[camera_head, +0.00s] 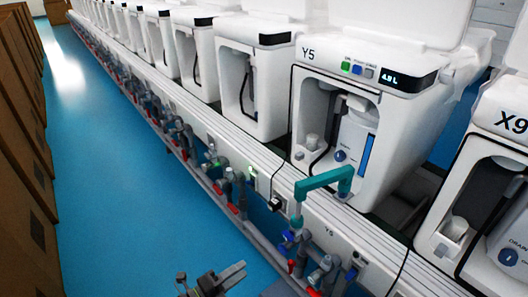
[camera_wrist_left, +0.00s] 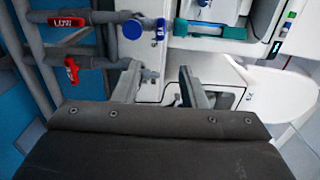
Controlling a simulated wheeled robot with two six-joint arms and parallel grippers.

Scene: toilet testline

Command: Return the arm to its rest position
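My left gripper (camera_head: 211,276) shows at the bottom edge of the head view, in front of the pipe rail and over the blue floor. Most of its arm is out of the picture. In the left wrist view the two fingers of my left gripper (camera_wrist_left: 160,86) stand apart with nothing held between them. Beyond them are a blue knob (camera_wrist_left: 127,32) and a white panel. I cannot tell how far the fingertips are from these. My right gripper is not in view.
The white Y5 unit (camera_head: 399,75) stands on the line, with a teal pipe (camera_head: 322,180) in front. Grey pipes with valves run along the rail. Red handles (camera_wrist_left: 72,70) show at the wrist view's left. Brown boxes (camera_head: 20,110) line the left; the blue floor (camera_head: 110,150) between is clear.

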